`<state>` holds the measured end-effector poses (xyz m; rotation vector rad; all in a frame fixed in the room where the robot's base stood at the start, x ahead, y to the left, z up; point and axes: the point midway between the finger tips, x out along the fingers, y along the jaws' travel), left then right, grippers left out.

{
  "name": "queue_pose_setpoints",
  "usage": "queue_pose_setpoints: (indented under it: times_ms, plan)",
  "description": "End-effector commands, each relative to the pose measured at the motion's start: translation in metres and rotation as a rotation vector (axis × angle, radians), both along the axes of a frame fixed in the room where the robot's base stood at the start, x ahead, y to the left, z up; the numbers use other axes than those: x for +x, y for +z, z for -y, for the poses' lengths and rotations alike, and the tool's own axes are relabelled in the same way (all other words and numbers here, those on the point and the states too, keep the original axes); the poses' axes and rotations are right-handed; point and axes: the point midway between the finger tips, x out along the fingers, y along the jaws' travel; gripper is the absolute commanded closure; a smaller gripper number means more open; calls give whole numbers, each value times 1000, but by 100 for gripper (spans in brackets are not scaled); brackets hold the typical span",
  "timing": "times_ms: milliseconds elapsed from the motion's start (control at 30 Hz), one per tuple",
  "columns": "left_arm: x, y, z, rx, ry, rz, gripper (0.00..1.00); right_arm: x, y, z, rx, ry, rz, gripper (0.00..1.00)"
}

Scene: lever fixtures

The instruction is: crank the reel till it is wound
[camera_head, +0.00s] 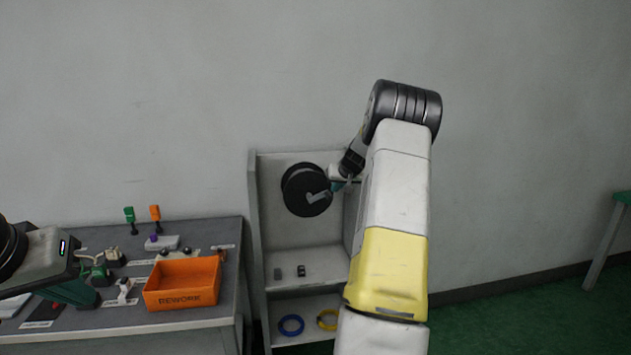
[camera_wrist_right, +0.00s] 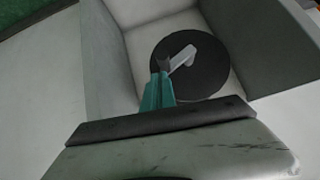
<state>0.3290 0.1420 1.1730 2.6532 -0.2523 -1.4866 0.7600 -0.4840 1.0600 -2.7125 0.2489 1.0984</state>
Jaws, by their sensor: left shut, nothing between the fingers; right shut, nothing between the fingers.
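The reel (camera_head: 297,183) is a black disc mounted on the back wall of a grey open cabinet. A light grey crank arm (camera_head: 317,197) crosses its face and points to the right. In the right wrist view the reel (camera_wrist_right: 210,75) shows large, with the crank (camera_wrist_right: 184,57) slanting across it. My right gripper (camera_head: 338,186) is shut and empty, with its teal fingertips right by the outer end of the crank. I cannot tell whether they touch it. My left gripper (camera_head: 92,290) is shut over the bench at the left, far from the reel.
An orange REWORK bin (camera_head: 182,284) and small fixtures stand on the grey bench (camera_head: 130,318) at the left. The cabinet's side walls (camera_head: 254,215) flank the reel. A blue ring (camera_head: 291,325) and a yellow ring (camera_head: 327,319) lie on its lower shelf.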

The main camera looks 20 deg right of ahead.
Motion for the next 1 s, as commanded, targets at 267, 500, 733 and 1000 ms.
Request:
queue_pose_setpoints:
  times_ms: [267,500,733,1000]
  plan:
    - [0,0,0,0,0,0,100,-1,-33,-5,4,0,-3,100]
    - [0,0,0,0,0,0,100,-1,-36,-6,4,1,-1,100]
    - [0,0,0,0,0,0,100,-1,-40,-5,4,0,-2,100]
    - [0,0,0,0,0,0,100,-3,-55,-3,5,0,-7,100]
